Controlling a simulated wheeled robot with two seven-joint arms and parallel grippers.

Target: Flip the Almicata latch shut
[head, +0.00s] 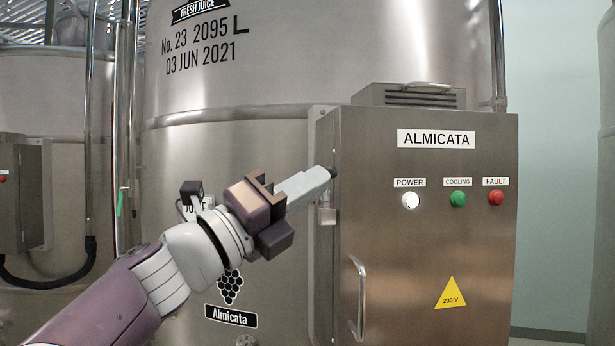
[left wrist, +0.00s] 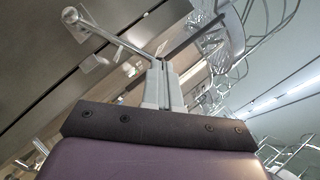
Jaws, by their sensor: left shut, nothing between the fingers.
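The steel Almicata control cabinet (head: 420,265) stands at the right in the head view, door facing me. In the left wrist view a metal rod with a rounded end (left wrist: 112,36), apparently the latch lever, slants toward the shut fingers (left wrist: 162,70). The fingers partly hide the latch. My right gripper is not in view.
A C-shaped door handle (head: 360,300) is low on the cabinet's left side. Power, cooling and fault lamps sit on the door. A large steel vat (head: 260,75) stands behind my arm; a vertical pipe (head: 497,60) rises behind the cabinet.

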